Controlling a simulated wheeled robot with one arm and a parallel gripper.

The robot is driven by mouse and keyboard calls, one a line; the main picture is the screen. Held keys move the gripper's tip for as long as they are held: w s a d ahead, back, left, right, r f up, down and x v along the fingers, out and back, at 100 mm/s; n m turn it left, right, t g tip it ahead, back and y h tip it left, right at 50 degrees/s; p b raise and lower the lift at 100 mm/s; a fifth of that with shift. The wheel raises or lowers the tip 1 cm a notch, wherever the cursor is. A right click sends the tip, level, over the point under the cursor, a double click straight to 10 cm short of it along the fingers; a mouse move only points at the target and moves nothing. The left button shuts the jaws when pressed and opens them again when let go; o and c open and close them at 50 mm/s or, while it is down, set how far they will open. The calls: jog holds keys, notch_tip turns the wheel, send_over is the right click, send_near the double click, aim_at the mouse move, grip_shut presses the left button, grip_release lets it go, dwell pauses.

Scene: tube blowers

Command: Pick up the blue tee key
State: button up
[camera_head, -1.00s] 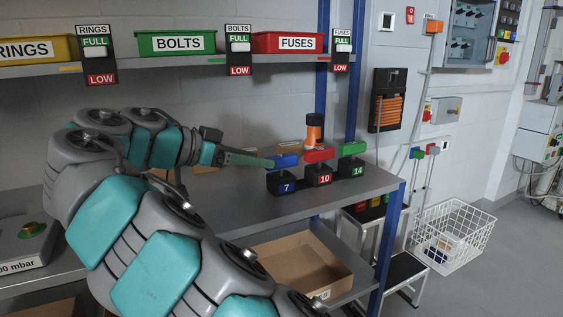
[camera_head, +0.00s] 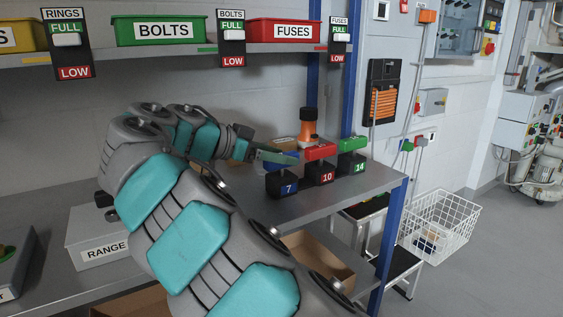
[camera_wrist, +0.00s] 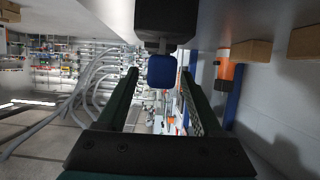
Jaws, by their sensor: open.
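The blue tee key (camera_wrist: 162,72) shows in the wrist view as a blue handle end below a dark block. It lies between the two fingers of my gripper (camera_wrist: 160,80), with gaps visible at both sides. My gripper is open. In the head view my gripper (camera_head: 283,157) is level with the blue handle and a finger covers much of it. The key stands in the black holder marked 7 (camera_head: 288,187) on the bench. Whether the fingers touch the handle cannot be seen.
To the right stand a red tee key (camera_head: 320,151) in holder 10 and a green tee key (camera_head: 352,143) in holder 14. An orange and black object (camera_head: 308,128) stands behind them. The bench (camera_head: 345,205) is clear in front. A shelf with bins runs above.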

jog(key=shift+p+x, duration=0.3)
jog(key=shift+x, duration=1.75)
jog(key=shift+f, duration=0.15)
jog(key=shift+c, duration=0.4)
grip_shut()
